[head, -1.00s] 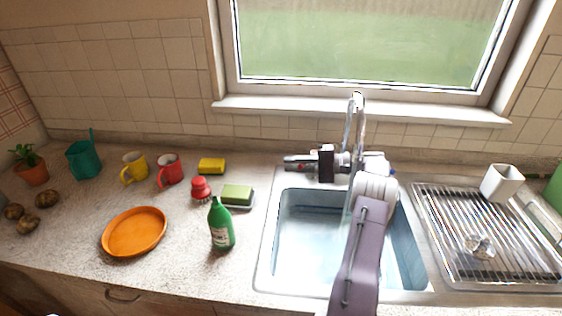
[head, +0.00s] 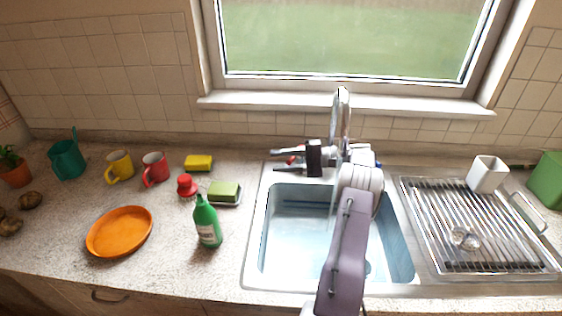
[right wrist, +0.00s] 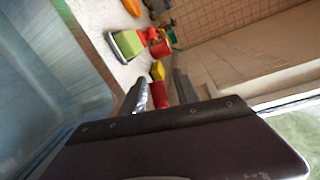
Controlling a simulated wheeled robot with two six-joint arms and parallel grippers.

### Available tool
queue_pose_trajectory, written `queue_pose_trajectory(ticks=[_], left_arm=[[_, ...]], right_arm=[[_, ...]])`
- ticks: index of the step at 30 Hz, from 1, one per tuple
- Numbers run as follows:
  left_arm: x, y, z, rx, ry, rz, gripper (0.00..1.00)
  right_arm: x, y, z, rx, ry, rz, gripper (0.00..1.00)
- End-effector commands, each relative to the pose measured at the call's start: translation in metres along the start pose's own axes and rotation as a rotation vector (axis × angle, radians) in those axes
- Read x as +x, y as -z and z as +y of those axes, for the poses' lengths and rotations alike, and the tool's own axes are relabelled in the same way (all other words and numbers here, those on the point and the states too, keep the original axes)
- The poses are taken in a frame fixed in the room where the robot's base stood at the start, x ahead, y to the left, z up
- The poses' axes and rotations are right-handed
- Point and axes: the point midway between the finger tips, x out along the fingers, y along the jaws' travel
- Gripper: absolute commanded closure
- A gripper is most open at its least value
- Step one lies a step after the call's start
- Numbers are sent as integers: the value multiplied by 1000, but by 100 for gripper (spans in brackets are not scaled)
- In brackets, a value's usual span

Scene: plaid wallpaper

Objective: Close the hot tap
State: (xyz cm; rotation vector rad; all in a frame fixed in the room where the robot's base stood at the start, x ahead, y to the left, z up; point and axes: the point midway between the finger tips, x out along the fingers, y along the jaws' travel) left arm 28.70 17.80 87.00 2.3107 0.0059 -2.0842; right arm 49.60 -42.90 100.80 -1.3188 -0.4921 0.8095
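The chrome tap with its tall spout (head: 342,112) stands behind the sink. A small red part (head: 292,160), which looks like the hot tap's marking, shows left of the spout. My right gripper (head: 284,160) reaches leftward behind the sink, its fingers apart on either side of that red part. In the right wrist view the two fingers (right wrist: 160,90) are also apart, with red (right wrist: 161,96) between them. The hot tap's lever is hard to tell from the fingers. A blue part (head: 378,164) shows right of the spout, partly behind my arm. My left gripper is out of view.
The sink (head: 256,240) lies under my right arm. A drying rack (head: 415,225) is at the right. The window sill (head: 400,108) is behind the tap.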

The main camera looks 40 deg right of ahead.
Motion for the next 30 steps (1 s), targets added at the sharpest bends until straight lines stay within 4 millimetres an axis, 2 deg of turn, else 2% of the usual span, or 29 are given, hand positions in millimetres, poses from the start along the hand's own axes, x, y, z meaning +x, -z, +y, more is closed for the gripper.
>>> queue_pose_trajectory(ticks=[5, 11, 14, 17, 21, 23, 24, 25, 27, 30], left_arm=[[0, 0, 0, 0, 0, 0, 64], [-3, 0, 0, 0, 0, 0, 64], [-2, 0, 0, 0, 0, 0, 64], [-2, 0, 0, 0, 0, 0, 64], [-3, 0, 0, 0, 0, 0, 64], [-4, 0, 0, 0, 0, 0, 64], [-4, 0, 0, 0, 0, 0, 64], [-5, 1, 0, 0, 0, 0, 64], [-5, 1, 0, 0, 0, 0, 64], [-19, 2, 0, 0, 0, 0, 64]], right_arm=[[-1, -1, -6, -2, 0, 1, 63], [-4, -8, -42, -7, 0, 0, 63], [-22, -19, -49, -5, 3, 3, 51], [-39, -31, -57, -7, 4, 2, 33], [-63, -47, -67, -9, 3, 3, 32], [-74, -54, -72, -10, 3, 5, 33], [-80, -58, -75, -10, 3, 6, 56], [-85, -61, -77, -10, 2, 6, 63], [-94, -67, -79, -7, 1, 5, 63], [-105, -75, -86, -3, 1, 3, 63]])
